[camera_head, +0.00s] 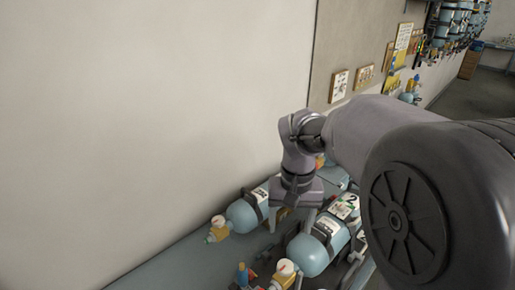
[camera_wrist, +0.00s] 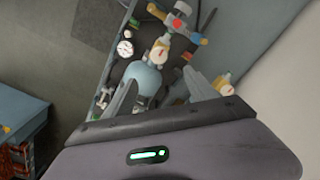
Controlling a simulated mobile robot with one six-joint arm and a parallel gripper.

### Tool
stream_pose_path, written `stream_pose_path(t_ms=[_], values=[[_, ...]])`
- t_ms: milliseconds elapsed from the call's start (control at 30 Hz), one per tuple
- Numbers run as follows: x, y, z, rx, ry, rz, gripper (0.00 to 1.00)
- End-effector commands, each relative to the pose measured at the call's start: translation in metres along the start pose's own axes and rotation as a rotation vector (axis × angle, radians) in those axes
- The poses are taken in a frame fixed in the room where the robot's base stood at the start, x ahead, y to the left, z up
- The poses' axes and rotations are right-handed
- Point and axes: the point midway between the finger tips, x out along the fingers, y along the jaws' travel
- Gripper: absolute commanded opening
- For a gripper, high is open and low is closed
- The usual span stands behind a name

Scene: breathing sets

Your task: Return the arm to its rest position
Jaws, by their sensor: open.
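My arm reaches out from the right in the head view, with my gripper (camera_head: 291,215) pointing down over a bench of light-blue breathing cylinders. In the wrist view my gripper (camera_wrist: 165,98) is open, its two grey fingers apart with nothing held. A light-blue cylinder (camera_wrist: 143,77) with a yellow valve and a white gauge lies below and between the fingers. The head view shows one blue cylinder (camera_head: 247,215) left of the gripper and another (camera_head: 312,252) to its lower right. Whether the fingers touch anything cannot be told.
A pale wall (camera_head: 150,110) runs along the left, close to the bench (camera_head: 165,267). More cylinders (camera_head: 455,22) hang on the far wall, near posted boards (camera_head: 339,85). In the wrist view, a blue box or table (camera_wrist: 20,108) stands at left on grey floor (camera_wrist: 45,60).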

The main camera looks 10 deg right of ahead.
Motion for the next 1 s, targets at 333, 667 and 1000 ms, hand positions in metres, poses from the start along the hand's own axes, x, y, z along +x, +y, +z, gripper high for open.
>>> stream_pose_path(t_ms=[333,667,1000], values=[[0.086,-0.004,0.143,0.142,0.327,-0.214,0.66],[0.120,-0.005,0.187,0.196,0.435,-0.299,0.66],[0.118,-0.005,0.187,0.195,0.434,-0.298,0.66]])
